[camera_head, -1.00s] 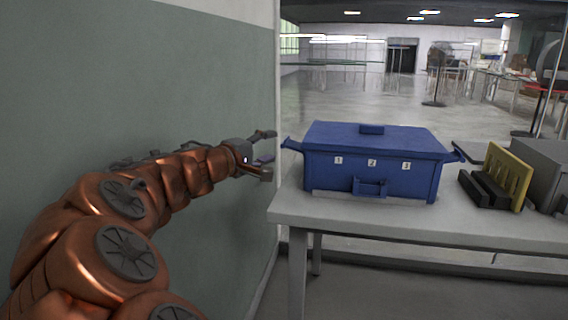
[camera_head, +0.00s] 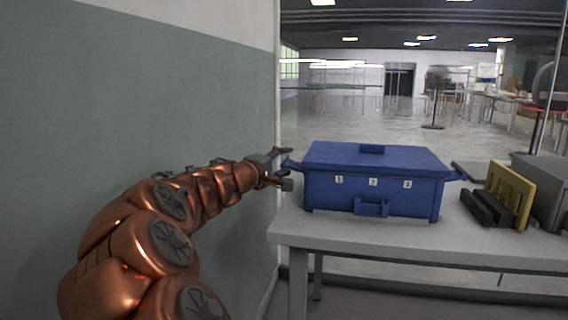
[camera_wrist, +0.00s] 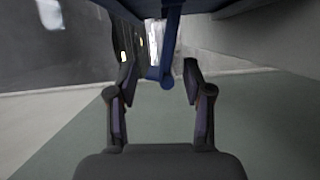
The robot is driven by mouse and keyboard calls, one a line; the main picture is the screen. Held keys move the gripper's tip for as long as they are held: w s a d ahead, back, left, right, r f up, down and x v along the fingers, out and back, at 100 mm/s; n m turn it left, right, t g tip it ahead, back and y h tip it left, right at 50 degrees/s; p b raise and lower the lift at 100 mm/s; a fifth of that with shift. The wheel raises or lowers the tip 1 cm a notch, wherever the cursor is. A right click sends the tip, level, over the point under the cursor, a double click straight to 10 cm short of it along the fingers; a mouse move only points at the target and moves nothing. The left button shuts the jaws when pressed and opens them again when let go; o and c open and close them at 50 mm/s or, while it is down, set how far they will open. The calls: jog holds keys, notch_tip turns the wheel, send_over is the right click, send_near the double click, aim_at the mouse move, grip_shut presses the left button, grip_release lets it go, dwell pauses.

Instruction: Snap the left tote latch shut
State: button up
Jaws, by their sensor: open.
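The closed blue tote (camera_head: 372,188) stands on the grey table, with labels 1, 2 and 3 on its front. Its left latch (camera_head: 291,163) sticks out at the upper left side. My gripper (camera_head: 284,168) is at that latch, coming from the left, with its fingers spread. In the wrist view the blue latch (camera_wrist: 167,50) reaches down between the fingertips of my open gripper (camera_wrist: 159,72), with its rounded end nearer the right finger. I cannot tell whether it touches a finger. The right latch (camera_head: 457,175) sticks out on the other side.
The grey table (camera_head: 400,234) holds a yellow slotted panel with black blocks (camera_head: 511,193) and a grey box (camera_head: 546,178) to the right of the tote. A green and white wall (camera_head: 160,110) runs close along my arm on the left.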

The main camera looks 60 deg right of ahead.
jog(key=shift+d, duration=0.25)
jog(key=shift+c, duration=0.4)
grip_shut()
